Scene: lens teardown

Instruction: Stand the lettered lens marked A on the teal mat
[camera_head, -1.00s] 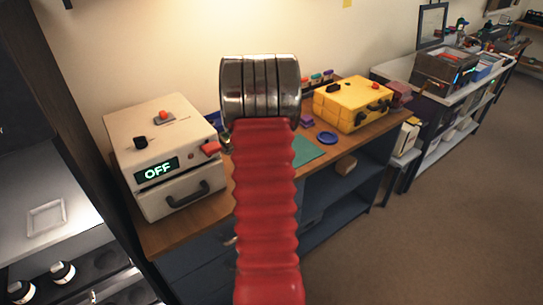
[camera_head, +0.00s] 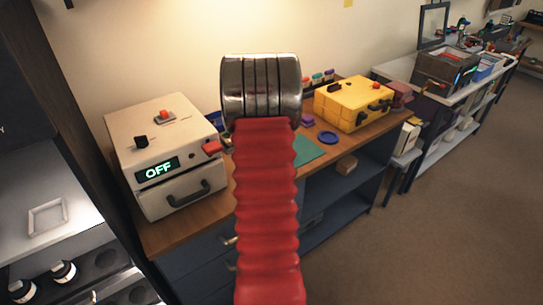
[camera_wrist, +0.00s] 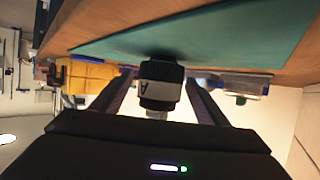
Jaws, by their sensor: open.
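In the wrist view, which is upside down, the lens marked A (camera_wrist: 160,86) is a black cylinder with a pale band bearing the letter. It stands on end, with its base against the teal mat (camera_wrist: 235,45). My gripper (camera_wrist: 160,79) is open, one finger on each side of the lens. Gaps show between the lens and both fingers. In the head view, part of the teal mat (camera_head: 308,151) shows on the wooden bench. My red arm hides the lens and gripper there.
An off-white machine reading OFF (camera_head: 158,168) stands on the bench to the left. A yellow case (camera_head: 350,103) stands to the right, with a blue disc (camera_head: 327,138) in front of it. The carpet at right is clear.

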